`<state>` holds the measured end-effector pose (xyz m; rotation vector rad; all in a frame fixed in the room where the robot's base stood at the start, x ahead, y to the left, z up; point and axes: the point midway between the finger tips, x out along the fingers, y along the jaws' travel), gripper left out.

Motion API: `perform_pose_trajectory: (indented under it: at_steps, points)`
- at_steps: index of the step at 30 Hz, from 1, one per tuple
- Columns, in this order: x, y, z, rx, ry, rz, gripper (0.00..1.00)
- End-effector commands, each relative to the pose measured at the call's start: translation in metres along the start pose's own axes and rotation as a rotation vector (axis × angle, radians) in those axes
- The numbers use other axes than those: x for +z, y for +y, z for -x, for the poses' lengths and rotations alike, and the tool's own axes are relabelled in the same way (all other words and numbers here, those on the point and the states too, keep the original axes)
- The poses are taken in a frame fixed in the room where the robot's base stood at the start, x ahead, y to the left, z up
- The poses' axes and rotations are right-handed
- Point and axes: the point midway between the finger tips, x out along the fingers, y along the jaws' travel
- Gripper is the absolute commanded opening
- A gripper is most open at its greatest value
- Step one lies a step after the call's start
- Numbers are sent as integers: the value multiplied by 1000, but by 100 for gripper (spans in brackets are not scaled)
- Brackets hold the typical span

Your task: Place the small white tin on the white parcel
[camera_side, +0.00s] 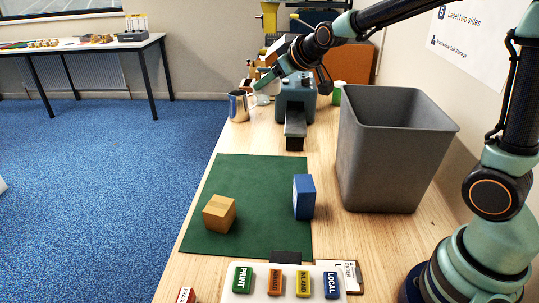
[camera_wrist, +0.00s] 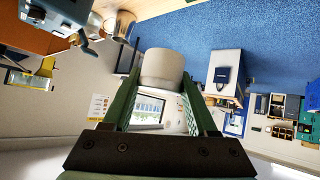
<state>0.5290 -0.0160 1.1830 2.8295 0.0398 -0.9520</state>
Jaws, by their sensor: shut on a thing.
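My gripper (camera_wrist: 161,75) is shut on the small white tin (camera_wrist: 162,66), a pale plain cylinder between its two green fingers in the wrist view. In the side view my gripper (camera_side: 257,82) is raised at the far end of the bench, above and right of a metal mug. The tin (camera_side: 268,88) shows there only as a small pale patch, partly hidden by the fingers. I cannot make out a white parcel for certain in either view.
A green mat (camera_side: 230,180) bears a wooden block (camera_side: 219,213) and a blue box (camera_side: 304,197). A tall grey bin (camera_side: 385,150) stands right. The metal mug (camera_side: 238,107) and a grey-blue machine (camera_side: 296,100) stand far back. Labelled stamps line the front.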

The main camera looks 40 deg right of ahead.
Motion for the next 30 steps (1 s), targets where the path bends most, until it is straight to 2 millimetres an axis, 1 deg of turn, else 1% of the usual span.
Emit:
perform_pose_trajectory:
  at_steps: [1,3,7,9,12,16,19,22,26,30]
  points:
    - [-3,-3,16,-3,8,3,0]
    - [-2,-6,33,-8,9,7,0]
    - [1,-10,58,-15,8,12,0]
    - [3,-12,68,-18,8,15,0]
    - [6,-14,78,-22,6,17,0]
    - [8,-15,83,-24,4,18,0]
    - [7,-14,76,-22,2,17,0]
    - [5,-11,60,-18,-2,13,0]
    - [2,-6,30,-10,-6,7,0]
    - [3,0,-7,0,-8,-1,0]
